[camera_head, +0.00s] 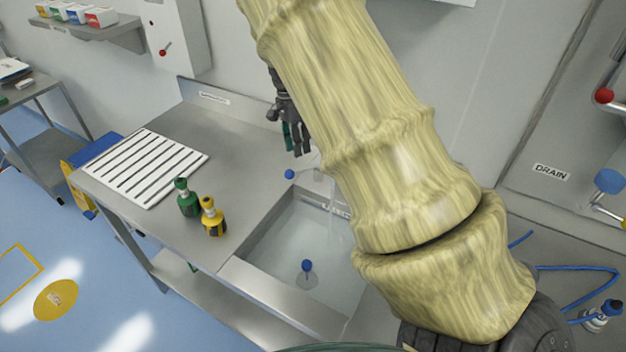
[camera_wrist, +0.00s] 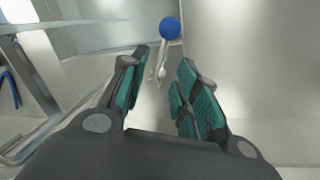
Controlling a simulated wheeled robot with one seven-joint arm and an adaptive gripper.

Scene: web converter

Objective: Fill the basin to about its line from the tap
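The basin (camera_head: 262,279) is sunk in the steel counter and partly hidden behind my arm. Pale bluish water (camera_head: 285,247) seems to lie in it, and a faint vertical streak like running water drops in beside my arm. A dark, partly hidden label marks its back wall; I cannot read the level against a line. The tap lever's blue knob (camera_head: 289,174) stands behind the basin; it also shows in the wrist view (camera_wrist: 170,28), just beyond the fingertips. The spout is mostly hidden. My gripper (camera_head: 296,150) is above and behind the knob, fingers apart and empty (camera_wrist: 166,82).
A blue-topped item (camera_head: 307,267) is in the basin. A green bottle (camera_head: 187,200) and a yellow bottle (camera_head: 212,218) stand left of it, near a white slotted rack (camera_head: 145,167). A drain panel (camera_head: 551,172) with a red knob (camera_head: 604,96) is at right.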

